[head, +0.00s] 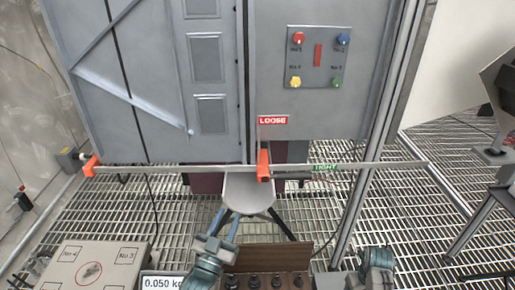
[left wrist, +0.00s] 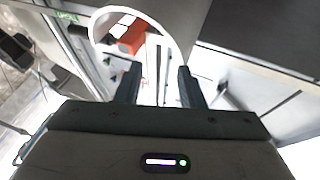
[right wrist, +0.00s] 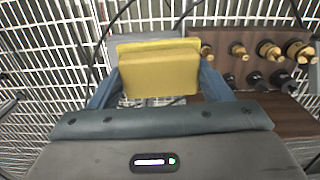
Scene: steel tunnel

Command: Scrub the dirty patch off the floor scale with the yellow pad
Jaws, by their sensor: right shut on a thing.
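The yellow pad (right wrist: 160,70) is held between the fingers of my right gripper (right wrist: 168,88) in the right wrist view. In the head view my right gripper shows only in part at the bottom right, and the pad is not seen there. A pale plate (head: 70,255) with No.4 and No.3 labels and a red circled mark (head: 88,273) lies at the bottom left. A display (head: 162,283) beside it reads 0.050 kg. I cannot tell whether the mark is the dirty patch. My left gripper (head: 228,225) is open and empty; its spread fingers also show in the left wrist view (left wrist: 160,85).
A wooden rack (head: 268,258) of brass and dark weights stands between my arms. Grey cabinets with a button panel (head: 318,57) stand behind. Open floor grating lies on both sides.

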